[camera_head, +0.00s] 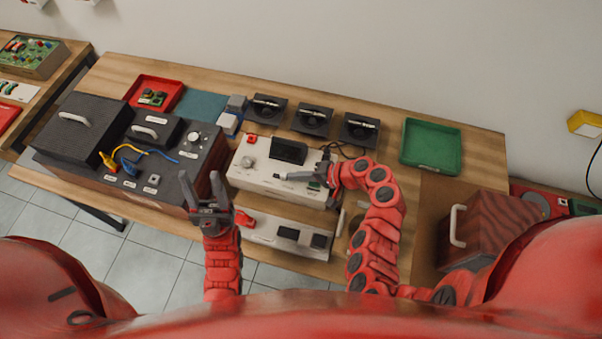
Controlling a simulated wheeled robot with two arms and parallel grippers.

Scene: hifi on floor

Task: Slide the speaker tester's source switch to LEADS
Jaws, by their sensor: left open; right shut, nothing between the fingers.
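A cream instrument box (256,176) with a knob, a dark display and a red part stands mid-table. A dark console (165,178) with yellow and blue leads, a knob and small switches stands to its left. The labels are too small to read, so I cannot tell which is the speaker tester or how its source switch is set. My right gripper (283,176) is shut and empty, pointing left at the cream box's front part; contact cannot be told. My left gripper (208,188) is open and empty, fingers up, between the console and the cream box.
A second light-coloured unit (262,228) lies in front of the cream box. Several black speaker-like units (313,118) stand behind it. A green tray (431,146) is at the back right and a red tray (154,91) at the back left. A wooden box (478,232) stands at right.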

